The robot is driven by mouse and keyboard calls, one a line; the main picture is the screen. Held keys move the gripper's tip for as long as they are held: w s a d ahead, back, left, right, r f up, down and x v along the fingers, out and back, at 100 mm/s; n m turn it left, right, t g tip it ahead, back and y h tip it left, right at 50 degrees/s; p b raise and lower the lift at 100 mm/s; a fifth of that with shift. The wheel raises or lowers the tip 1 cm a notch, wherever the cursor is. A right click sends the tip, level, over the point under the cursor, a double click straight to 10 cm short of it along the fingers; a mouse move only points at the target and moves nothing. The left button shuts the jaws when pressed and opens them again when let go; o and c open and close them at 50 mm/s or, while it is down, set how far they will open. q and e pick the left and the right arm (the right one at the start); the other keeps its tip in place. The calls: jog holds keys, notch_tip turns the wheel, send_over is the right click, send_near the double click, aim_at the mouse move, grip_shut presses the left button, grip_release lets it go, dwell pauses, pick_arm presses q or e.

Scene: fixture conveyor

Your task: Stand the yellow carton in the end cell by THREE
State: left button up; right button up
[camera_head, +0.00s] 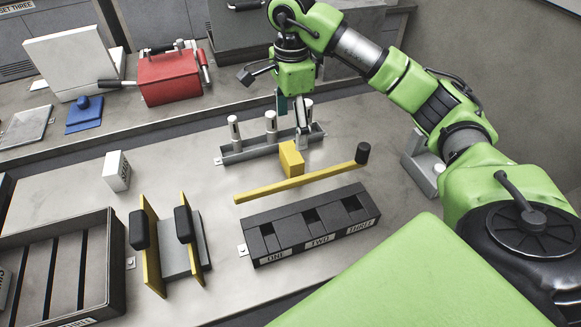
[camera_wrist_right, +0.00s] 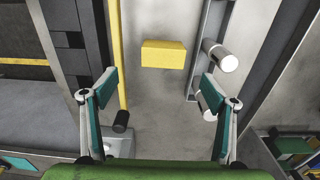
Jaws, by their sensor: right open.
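The yellow carton (camera_head: 291,158) stands on the grey table behind the yellow bar (camera_head: 310,181). It also shows in the right wrist view (camera_wrist_right: 163,54), beyond the fingertips. The dark fixture (camera_head: 328,216) with cells marked ONE, TWO and THREE lies on the near side of the bar. Its end cell by THREE (camera_head: 352,204) looks empty. My right gripper (camera_head: 292,112) is above and behind the carton in the head view. It is open and empty in the right wrist view (camera_wrist_right: 158,88), not touching the carton. My left gripper is out of view.
A grey rack (camera_head: 240,154) with several metal cylinders stands just behind the carton. The bar ends in a black knob (camera_head: 362,152). A white carton (camera_head: 117,171), a yellow-sided piece with black handles (camera_head: 152,250) and a dark crate (camera_head: 117,262) are at left.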

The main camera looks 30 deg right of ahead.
aim_at(291, 154)
jog(key=shift+f, duration=0.45)
notch_tip(291, 154, down, 8)
jog(key=shift+r+p, duration=0.25)
jog(key=shift+p, duration=0.55)
jog(key=f, duration=0.1)
jog(key=f+p, duration=0.1)
jog(key=f, duration=0.1)
jog(key=f+p, duration=0.1)
jog(key=f, duration=0.1)
jog(key=shift+w+d, duration=0.2)
jog(key=shift+w, duration=0.05)
jog(key=shift+f, duration=0.15)
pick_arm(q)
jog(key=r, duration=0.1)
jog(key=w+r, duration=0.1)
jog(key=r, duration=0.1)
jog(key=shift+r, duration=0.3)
pick_arm(e)
jog(key=c, duration=1.3)
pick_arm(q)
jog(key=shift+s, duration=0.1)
